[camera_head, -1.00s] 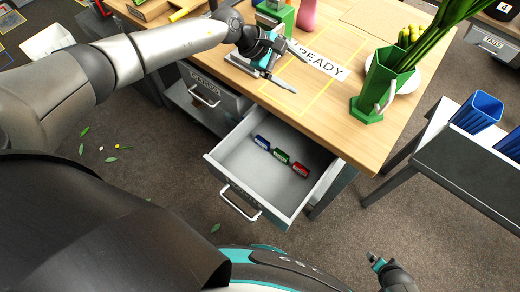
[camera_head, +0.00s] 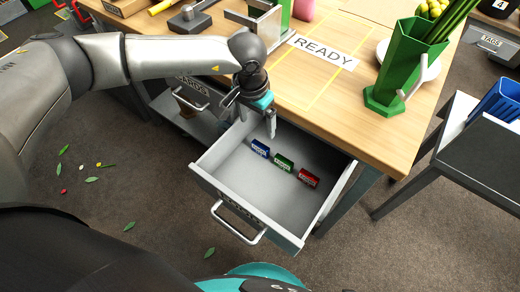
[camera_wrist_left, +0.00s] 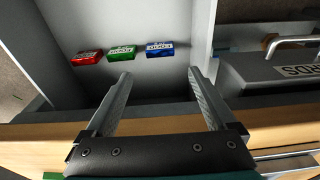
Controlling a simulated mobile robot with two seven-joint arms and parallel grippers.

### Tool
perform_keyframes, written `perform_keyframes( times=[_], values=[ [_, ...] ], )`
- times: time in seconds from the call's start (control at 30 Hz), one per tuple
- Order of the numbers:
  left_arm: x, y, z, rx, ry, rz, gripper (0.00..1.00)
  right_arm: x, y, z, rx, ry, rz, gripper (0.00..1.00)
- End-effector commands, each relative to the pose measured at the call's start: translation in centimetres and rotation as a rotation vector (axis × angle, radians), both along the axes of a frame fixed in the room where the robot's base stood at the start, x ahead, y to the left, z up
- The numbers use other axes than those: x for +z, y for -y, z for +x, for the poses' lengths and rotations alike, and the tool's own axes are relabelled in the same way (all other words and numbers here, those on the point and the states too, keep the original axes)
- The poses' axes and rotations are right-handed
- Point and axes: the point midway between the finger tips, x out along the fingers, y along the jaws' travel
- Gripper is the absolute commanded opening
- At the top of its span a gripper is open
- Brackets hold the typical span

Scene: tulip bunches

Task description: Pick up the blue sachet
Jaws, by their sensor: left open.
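The blue sachet (camera_head: 260,148) lies in the open drawer (camera_head: 236,181), at the left end of a short row. It also shows in the left wrist view (camera_wrist_left: 160,50), beyond the fingertips and between their lines. A green sachet (camera_head: 284,162) lies beside it, and a red sachet (camera_head: 308,178) lies at the right end. My left gripper (camera_head: 258,132) hangs over the back left part of the drawer, just behind the blue sachet. Its fingers are apart in the left wrist view (camera_wrist_left: 161,83), with nothing between them. My right gripper is not in view.
The wooden table (camera_head: 350,130) with a READY sign (camera_head: 320,50) borders the drawer at the back. A green vase (camera_head: 395,70) stands on its right part. A shut drawer (camera_head: 190,92) with a handle is at the left. A dark side table (camera_head: 480,165) stands at right.

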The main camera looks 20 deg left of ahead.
Motion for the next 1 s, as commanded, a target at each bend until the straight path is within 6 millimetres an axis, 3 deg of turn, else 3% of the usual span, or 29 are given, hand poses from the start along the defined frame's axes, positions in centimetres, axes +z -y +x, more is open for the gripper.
perform_keyframes(
  times=[0.4,0.77,1.0],
  values=[
    [-5.9,0.3,0.6,0.003,-0.003,-0.002,0.9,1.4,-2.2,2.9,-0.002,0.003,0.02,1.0],
    [-7.5,0.3,0.9,0.003,0.0,-0.001,0.9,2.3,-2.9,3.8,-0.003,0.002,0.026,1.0],
    [-9.6,0.4,1.1,0.004,-0.002,-0.003,0.9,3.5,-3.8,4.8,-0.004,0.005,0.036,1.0]
  ],
)
